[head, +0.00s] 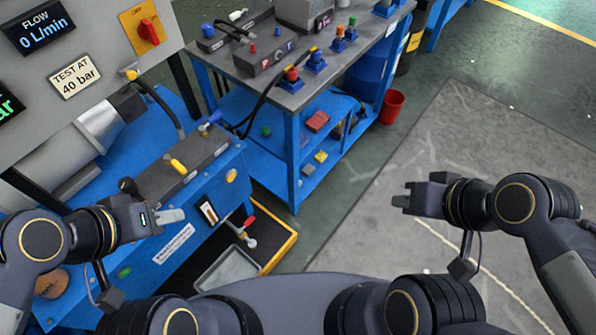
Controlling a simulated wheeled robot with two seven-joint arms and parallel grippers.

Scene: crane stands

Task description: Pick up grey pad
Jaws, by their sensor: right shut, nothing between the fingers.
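A small light grey pad (171,215) sticks out from the fingertips of my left gripper (152,217). That gripper appears shut on it, over the front of the blue bench at the left. The fingers hide the pad's near end. My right gripper (404,200) is shut and empty, above the grey floor mat at the right, well away from the pad.
The blue bench (222,172) carries a grey block with a yellow handle (178,166). A blue table (297,99) behind has fittings on top and small blocks on its lower shelf. A red bucket (391,106) stands beside it. The floor mat (372,230) is clear.

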